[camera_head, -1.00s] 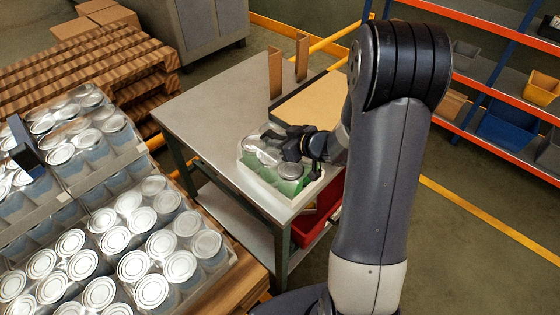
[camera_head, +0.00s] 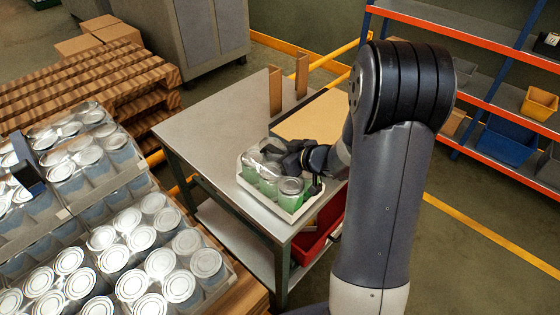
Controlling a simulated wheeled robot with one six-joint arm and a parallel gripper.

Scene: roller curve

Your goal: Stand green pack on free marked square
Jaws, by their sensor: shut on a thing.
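The green pack (camera_head: 266,188) is a white tray of green cans with silver lids under clear wrap. It is upright over the near right corner of the grey table (camera_head: 205,130); I cannot tell whether it touches the tabletop. My gripper (camera_head: 292,163) reaches in from the right and is shut on the pack at its far right side. My fingers partly hide the pack's back. No free marked square can be made out in this view.
Trays of blue-grey cans (camera_head: 140,245) fill the left front. Two upright brown posts (camera_head: 275,92) and a tan board (camera_head: 312,125) are at the table's back. A red bin (camera_head: 318,235) sits below. Shelves (camera_head: 480,60) stand at right. The table's left half is clear.

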